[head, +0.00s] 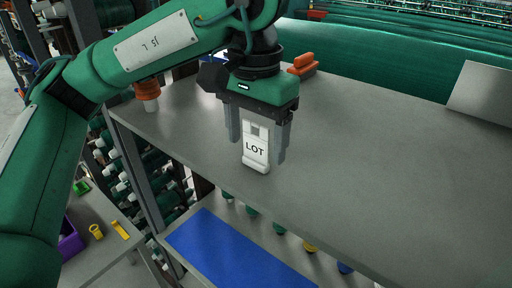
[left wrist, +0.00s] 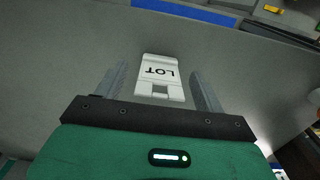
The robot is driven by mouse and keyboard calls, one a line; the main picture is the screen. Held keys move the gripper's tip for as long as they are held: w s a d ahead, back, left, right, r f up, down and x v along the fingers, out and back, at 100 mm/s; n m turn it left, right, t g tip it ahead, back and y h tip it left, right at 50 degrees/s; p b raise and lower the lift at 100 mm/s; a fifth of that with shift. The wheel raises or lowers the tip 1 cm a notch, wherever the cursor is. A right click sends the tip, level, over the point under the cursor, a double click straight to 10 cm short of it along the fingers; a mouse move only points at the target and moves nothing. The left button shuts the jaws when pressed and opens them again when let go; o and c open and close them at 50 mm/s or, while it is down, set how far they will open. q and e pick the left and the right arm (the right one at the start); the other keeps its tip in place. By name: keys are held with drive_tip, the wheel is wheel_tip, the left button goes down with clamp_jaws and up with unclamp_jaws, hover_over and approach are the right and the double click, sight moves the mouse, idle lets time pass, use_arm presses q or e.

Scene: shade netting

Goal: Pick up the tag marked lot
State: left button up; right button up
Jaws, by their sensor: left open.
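The white tag marked LOT (head: 256,150) stands on the grey table near its front edge. It also shows in the left wrist view (left wrist: 160,75), with its lettering upside down there. My left gripper (head: 258,152) points down over the tag, its two grey fingers on either side of it. In the left wrist view the fingers of my left gripper (left wrist: 160,85) are apart, with a gap between each finger and the tag. My right gripper is in neither view.
The grey table (head: 390,190) is clear to the right. A blue mat (head: 235,255) lies on a lower surface in front. Green netting rolls (head: 390,55) fill the back.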

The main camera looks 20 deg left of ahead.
sight(256, 160)
use_arm(q)
drive_tip(key=shift+f+p, duration=0.4)
drive_tip(key=shift+f, duration=1.15)
drive_tip(key=c, duration=1)
drive_tip(key=shift+c, duration=0.2)
drive_tip(key=shift+r, duration=0.15)
